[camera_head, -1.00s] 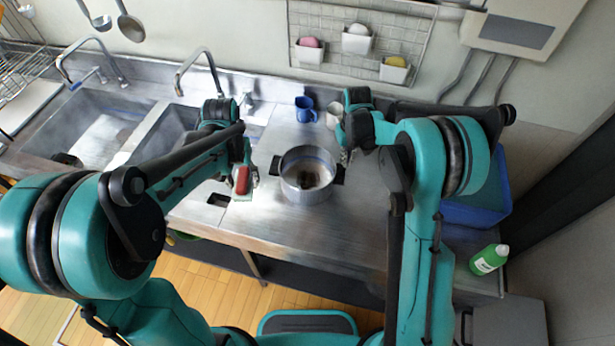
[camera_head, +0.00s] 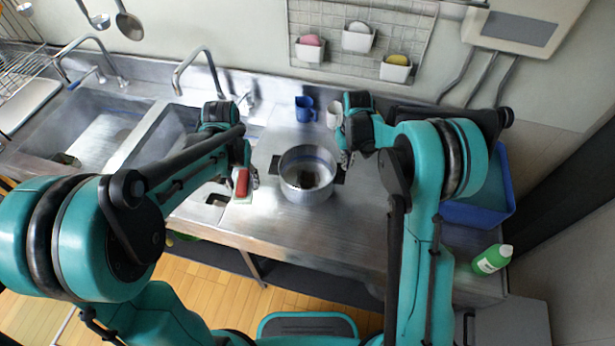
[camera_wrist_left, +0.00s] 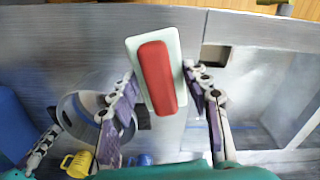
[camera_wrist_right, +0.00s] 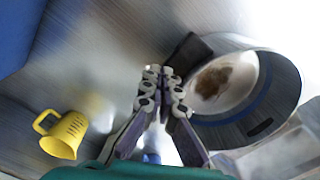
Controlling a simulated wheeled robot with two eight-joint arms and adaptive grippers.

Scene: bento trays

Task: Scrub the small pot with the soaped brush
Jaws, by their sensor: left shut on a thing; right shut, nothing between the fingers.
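The scrub brush, with a red handle and pale base (camera_head: 241,184), is held in my left gripper (camera_head: 247,180), just left of the pot. In the left wrist view the red handle (camera_wrist_left: 157,78) lies between the fingers (camera_wrist_left: 162,90). The small pot (camera_head: 306,191), metal with two dark handles, stands on the counter with a brown stain inside. The stain (camera_wrist_right: 211,83) also shows in the right wrist view. My right gripper (camera_head: 344,160) is shut and empty close to the pot's right handle; the right wrist view shows its fingertips together (camera_wrist_right: 163,75). Whether it touches the handle is unclear.
Two sinks with taps lie left of the pot. A yellow mug (camera_wrist_right: 65,134) shows in the right wrist view. A blue bin (camera_head: 485,210) and a green bottle (camera_head: 491,260) are at right. The front counter is clear.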

